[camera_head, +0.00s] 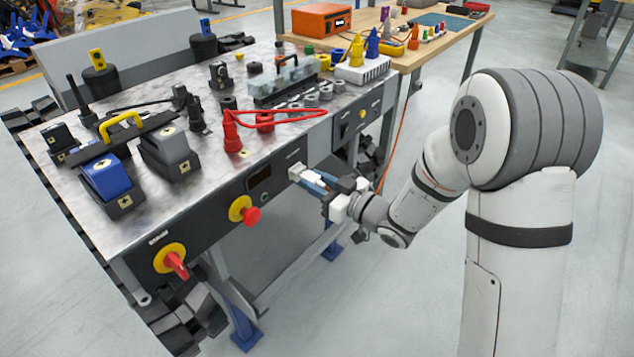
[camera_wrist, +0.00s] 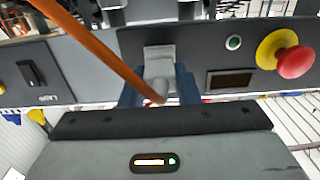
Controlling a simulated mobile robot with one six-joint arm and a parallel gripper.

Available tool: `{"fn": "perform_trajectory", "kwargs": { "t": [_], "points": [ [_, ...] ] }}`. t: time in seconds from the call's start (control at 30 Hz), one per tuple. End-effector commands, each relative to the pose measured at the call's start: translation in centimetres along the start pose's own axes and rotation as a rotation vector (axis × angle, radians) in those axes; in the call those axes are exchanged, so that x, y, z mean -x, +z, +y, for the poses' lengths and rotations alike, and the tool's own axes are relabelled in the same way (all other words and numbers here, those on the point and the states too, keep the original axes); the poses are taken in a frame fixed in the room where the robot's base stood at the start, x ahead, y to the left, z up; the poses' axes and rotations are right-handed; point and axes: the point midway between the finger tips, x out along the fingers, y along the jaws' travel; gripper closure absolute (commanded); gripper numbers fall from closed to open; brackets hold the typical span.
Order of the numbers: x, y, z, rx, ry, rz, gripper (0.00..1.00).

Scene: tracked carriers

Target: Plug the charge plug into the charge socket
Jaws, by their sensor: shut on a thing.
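My gripper (camera_head: 312,180) is at the front panel of the workbench carrier, with its blue fingers pointing at the panel. In the wrist view, my gripper (camera_wrist: 158,92) is shut on the grey charge plug (camera_wrist: 160,72), one finger on each side. The plug's front end is right up against the light grey charge socket (camera_wrist: 158,51) on the dark panel, roughly in line with it. I cannot tell how deep the plug sits. The socket also shows in the head view (camera_head: 296,171). The fingers largely hide the plug there.
An orange cable (camera_wrist: 98,47) crosses the wrist view down to the plug. A small display (camera_head: 259,177) and a red emergency button (camera_head: 251,215) sit beside the socket on the panel. A red rotary switch (camera_head: 176,264) is farther left. Tools crowd the carrier top (camera_head: 210,165).

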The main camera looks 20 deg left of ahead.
Motion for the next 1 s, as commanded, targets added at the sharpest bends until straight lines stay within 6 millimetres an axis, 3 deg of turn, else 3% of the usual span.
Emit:
{"fn": "perform_trajectory", "kwargs": {
  "t": [0.27,0.3,0.57,0.83,1.0],
  "points": [
    [-0.6,0.0,0.0,0.0,-0.001,0.001,0.95],
    [-0.5,0.0,0.0,0.0,0.0,0.001,0.68],
    [-0.5,0.0,0.0,0.0,0.0,0.0,0.47],
    [-0.3,0.0,0.0,0.0,0.001,-0.001,0.46],
    [1.7,-0.1,0.1,-0.002,0.004,-0.001,0.46]
  ]
}}
